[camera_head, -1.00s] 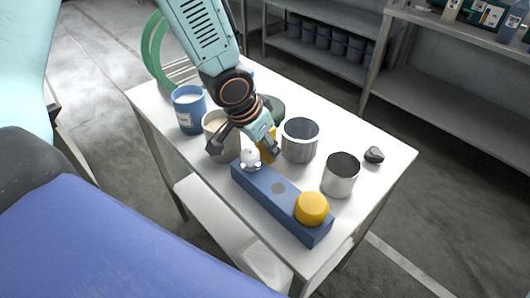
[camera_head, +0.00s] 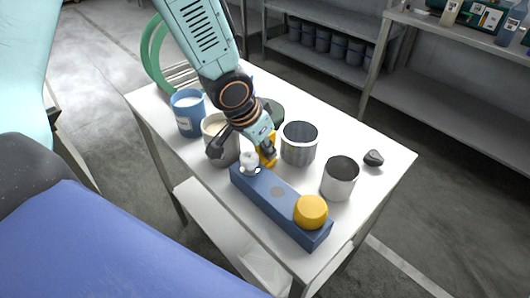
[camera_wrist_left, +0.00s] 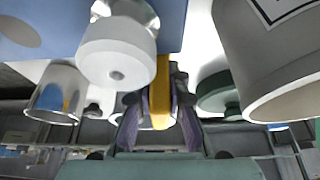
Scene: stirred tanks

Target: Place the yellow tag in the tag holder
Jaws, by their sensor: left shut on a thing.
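My left gripper (camera_head: 266,154) is shut on the yellow tag (camera_head: 262,157). It holds the tag just behind the far end of a long blue block (camera_head: 255,192), close to its white knob (camera_head: 249,162). In the left wrist view, the yellow tag (camera_wrist_left: 161,92) shows as a narrow strip between the dark fingers (camera_wrist_left: 160,120), beside the white knob (camera_wrist_left: 117,55). The fingers partly hide the tag. I cannot tell for certain which part is the tag holder, or whether the tag touches the block. My right gripper is not in view.
An orange round cap (camera_head: 311,211) sits on the block's near end. A dark stone-like lump (camera_head: 373,158) lies right.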

